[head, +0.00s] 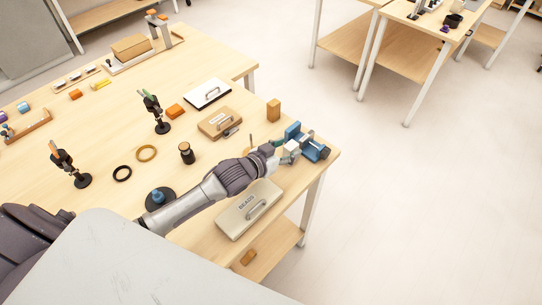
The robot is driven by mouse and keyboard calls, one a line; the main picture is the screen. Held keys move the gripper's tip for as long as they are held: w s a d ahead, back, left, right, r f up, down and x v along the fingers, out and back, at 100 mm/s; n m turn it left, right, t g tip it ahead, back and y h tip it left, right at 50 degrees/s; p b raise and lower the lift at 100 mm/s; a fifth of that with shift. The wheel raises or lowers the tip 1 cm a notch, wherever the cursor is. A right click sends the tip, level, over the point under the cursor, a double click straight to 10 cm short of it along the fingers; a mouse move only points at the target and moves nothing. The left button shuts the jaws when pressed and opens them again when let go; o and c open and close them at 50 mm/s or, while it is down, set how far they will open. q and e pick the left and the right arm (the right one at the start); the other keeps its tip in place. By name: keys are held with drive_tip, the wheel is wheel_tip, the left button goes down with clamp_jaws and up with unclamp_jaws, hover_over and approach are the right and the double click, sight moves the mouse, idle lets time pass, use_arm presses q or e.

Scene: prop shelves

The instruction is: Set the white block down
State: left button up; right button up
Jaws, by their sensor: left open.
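My left arm reaches across the table from the lower left. Its gripper (289,153) is open at the table's right end, right beside a blue vise (314,150). A small pale shape (292,146) shows at the fingertips against the vise. It may be the white block, but gripper and block are too small and close together to separate clearly. I cannot tell whether the shape touches the vise or the fingers. My right gripper is not in view.
A beige case marked BEADS (248,210) lies near the front edge, below my forearm.

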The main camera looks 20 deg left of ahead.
use_arm(q)
drive_tip(key=shift+b+v, duration=0.6)
drive_tip(key=shift+v, duration=4.1)
